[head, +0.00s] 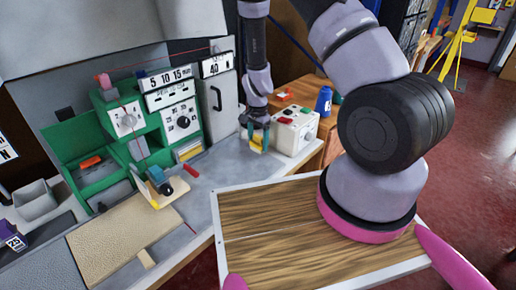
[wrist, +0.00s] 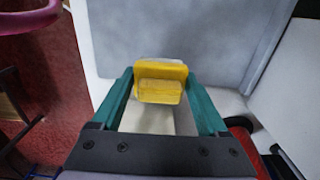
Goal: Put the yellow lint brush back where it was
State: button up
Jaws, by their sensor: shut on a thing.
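The yellow lint brush (head: 257,147) is held in my gripper (head: 256,128), over the grey worktop beside the white box with red and green buttons. In the wrist view the yellow brush (wrist: 160,82) sits between the two teal fingers of my gripper (wrist: 161,76), which are closed on its sides. A pale part shows below the yellow block. The head view is too small to tell whether the brush touches the worktop.
The white button box (head: 295,130) stands close to the right of the gripper. A green machine with dials (head: 125,118) and a grey cabinet (head: 215,105) stand behind and left. A tan board (head: 120,245) lies at the front left. A wood-topped, white-rimmed surface (head: 265,242) is in front.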

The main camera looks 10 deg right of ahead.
aim_at(258, 142)
jog(key=shift+f, duration=1.55)
jog(key=o, duration=1.1)
jog(key=shift+f, duration=0.15)
